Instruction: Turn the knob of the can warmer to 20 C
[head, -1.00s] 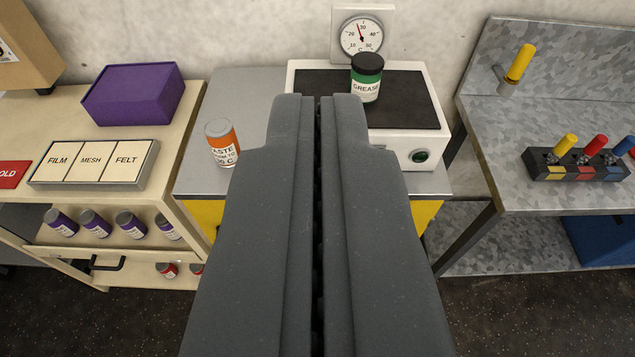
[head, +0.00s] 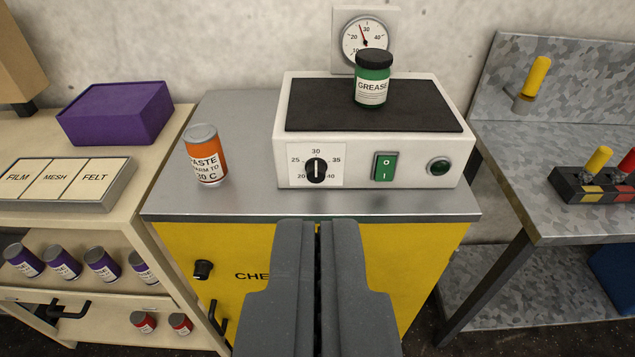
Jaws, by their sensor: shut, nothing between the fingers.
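The can warmer (head: 370,150) is a white box with a black top plate on a grey-topped yellow cabinet. Its black knob (head: 316,170) sits on a white dial marked 20, 25, 30, 35 and 40; its white mark appears to point up, near 30. A green switch (head: 384,166) and a round green lamp (head: 439,167) are to its right. A green grease can (head: 371,82) with a black lid stands on the plate. My gripper (head: 318,224) is shut and empty, its tips below the knob in the picture and apart from it.
A wall gauge (head: 365,40) hangs behind. A cream shelf unit (head: 150,150) stands left, a grey metal bench (head: 520,200) right. The cabinet top (head: 240,200) before the warmer is narrow.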

